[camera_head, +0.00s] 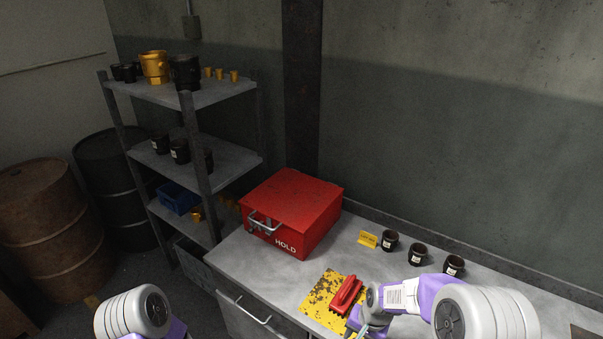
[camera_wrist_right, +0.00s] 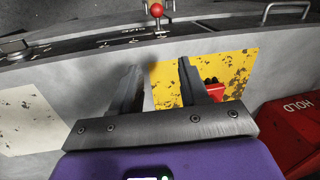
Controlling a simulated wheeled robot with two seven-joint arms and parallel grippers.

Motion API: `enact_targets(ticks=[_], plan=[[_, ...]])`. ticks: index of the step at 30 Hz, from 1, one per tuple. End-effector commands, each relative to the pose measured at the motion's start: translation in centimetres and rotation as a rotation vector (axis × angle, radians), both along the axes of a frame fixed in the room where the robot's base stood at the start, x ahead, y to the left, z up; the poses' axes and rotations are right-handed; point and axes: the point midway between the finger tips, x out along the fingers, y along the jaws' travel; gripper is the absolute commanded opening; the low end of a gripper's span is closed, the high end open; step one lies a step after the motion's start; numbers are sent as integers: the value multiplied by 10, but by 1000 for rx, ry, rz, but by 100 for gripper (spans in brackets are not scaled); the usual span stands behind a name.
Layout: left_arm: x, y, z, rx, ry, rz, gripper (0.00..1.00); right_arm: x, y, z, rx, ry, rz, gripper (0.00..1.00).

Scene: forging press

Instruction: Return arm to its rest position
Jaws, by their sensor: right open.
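My right arm (camera_head: 480,312) comes in from the right over the workbench (camera_head: 268,283). Its gripper is mostly cut off at the lower edge of the head view. In the right wrist view the gripper (camera_wrist_right: 160,66) is open, with two dark fingers apart and nothing between them. It hangs above the bench by a worn yellow plate (camera_head: 322,297), also in the wrist view (camera_wrist_right: 233,68). A red block-like tool with a handle (camera_head: 347,293) lies on this plate, partly hidden by the finger in the wrist view. My left arm (camera_head: 135,312) shows at the lower left; its gripper is out of view.
A red HOLD box (camera_head: 300,207) stands on the bench. A shelf (camera_head: 225,92) holds cups; barrels (camera_head: 45,220) stand left. The wrist view shows a pale plate (camera_wrist_right: 30,120) and a red knob (camera_wrist_right: 156,10).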

Motion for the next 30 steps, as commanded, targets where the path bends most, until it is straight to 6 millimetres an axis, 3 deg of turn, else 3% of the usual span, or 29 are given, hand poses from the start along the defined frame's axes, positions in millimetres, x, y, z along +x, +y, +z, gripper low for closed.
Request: enact_targets(ticks=[1,7,10,13,15,19,30], plan=[[0,0,-4,0,1,0,0,-9,0,-21,3,11,16,45],[-1,0,-17,-1,3,-1,0,-54,7,-100,34,24,105,45],[-1,0,-27,-1,3,-1,0,-93,17,-147,74,29,162,45],[-1,0,-36,0,2,-1,0,-132,31,-180,121,17,210,45],[-1,0,-39,0,2,-1,0,-152,39,-193,148,4,232,45],[-1,0,-42,-1,3,-1,0,-171,50,-201,177,-19,255,45],[-1,0,-43,-1,3,-1,0,-174,52,-202,182,-26,259,45]])
